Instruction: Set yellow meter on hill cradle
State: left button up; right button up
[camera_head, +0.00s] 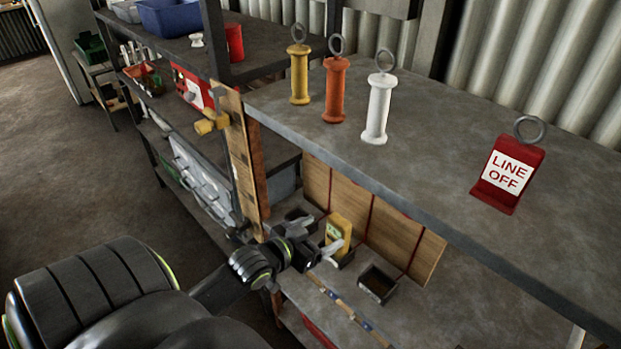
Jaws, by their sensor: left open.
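The yellow meter (340,229) stands upright on the lower shelf, with a small greenish display on its face. Its base appears to be in or just above a dark cradle (347,262), partly hidden by my gripper. My left gripper (316,238) is open, its pale fingers spread just in front and left of the meter; I cannot tell whether they touch it. An empty dark open-topped cradle (378,284) sits to the right, and another dark cradle (297,214) shows behind the gripper at left. I cannot tell which one is the hill cradle. My right gripper is out of view.
The upper shelf (420,190) overhangs the lower one. It bears yellow (299,75), orange (336,90) and white (377,110) ringed handles and a red "LINE OFF" tag (508,175). A wooden upright (240,160) stands left of the cradles; a board with red lines (380,220) backs them.

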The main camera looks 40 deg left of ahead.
pick_arm(q)
jog(key=shift+v, duration=1.45)
jog(key=s+a+f+n+g+y, duration=0.1)
jog(key=s+a+f+g, duration=0.15)
jog(key=f, duration=0.65)
jog(key=s+a+f+g+y, duration=0.1)
jog(key=s+a+f+g, duration=0.15)
jog(key=f, duration=0.65)
jog(key=s+a+f+n+g+y, duration=0.1)
jog(key=s+f, duration=0.2)
jog(key=f, duration=0.7)
jog(key=s+d+f+g, duration=0.3)
jog(key=s+d+f, duration=0.1)
jog(key=s+f, duration=0.6)
jog(key=s+d+f+g+h, duration=0.1)
jog(key=s+d+f+g, duration=0.3)
jog(key=s+f, duration=0.6)
jog(key=s+d, duration=0.1)
jog(key=s, duration=0.4)
jog(key=shift+s+m, duration=0.3)
jog(key=shift+s, duration=0.05)
jog(key=shift+d, duration=0.1)
